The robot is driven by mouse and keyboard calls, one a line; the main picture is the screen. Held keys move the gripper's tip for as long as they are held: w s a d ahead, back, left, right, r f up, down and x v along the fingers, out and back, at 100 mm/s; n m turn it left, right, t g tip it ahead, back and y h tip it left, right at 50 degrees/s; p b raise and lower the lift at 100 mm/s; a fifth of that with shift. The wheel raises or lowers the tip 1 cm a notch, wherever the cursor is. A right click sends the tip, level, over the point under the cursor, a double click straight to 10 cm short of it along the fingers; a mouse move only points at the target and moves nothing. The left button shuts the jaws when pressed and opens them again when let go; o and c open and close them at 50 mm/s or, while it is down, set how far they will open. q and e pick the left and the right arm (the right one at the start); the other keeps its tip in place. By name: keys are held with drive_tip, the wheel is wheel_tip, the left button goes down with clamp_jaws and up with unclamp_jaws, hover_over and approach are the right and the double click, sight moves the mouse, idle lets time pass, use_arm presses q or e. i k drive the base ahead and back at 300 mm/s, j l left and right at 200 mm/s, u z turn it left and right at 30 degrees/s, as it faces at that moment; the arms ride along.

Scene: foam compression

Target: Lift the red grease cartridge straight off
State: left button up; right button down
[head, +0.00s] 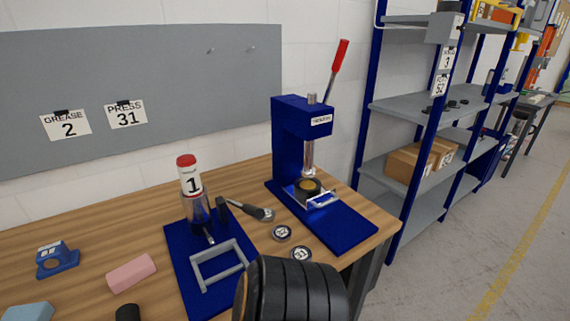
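The red-capped grease cartridge (190,177) is white with a red top and a "1" label. It stands upright on top of a clear cylinder (195,207) of the grease station, whose blue base plate (183,262) lies on the wooden bench. No gripper touches the cartridge. A large black ribbed part of mine fills the bottom middle, in front of the bench edge. No gripper fingers can be made out in the head view.
A blue press (301,117) with a red-tipped lever stands right of the station. A dark-handled tool (250,210) and two small round tins (282,233) lie between them. A pink block (131,273) and blue holder (57,260) are on the left. Shelves (420,105) stand at right.

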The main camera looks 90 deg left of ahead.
sight(186, 164)
drive_tip(key=u, duration=3.5)
drive_tip(key=k+j, duration=0.15)
drive_tip(key=j, duration=0.25)
drive_tip(key=k+j+u, duration=0.1)
drive_tip(key=j, duration=0.25)
drive_tip(key=k+j, duration=0.2)
drive_tip(key=j, duration=0.2)
drive_tip(key=k+j, duration=0.15)
drive_tip(key=j, duration=0.25)
drive_tip(key=k+j+u, duration=0.1)
drive_tip(key=j, duration=0.3)
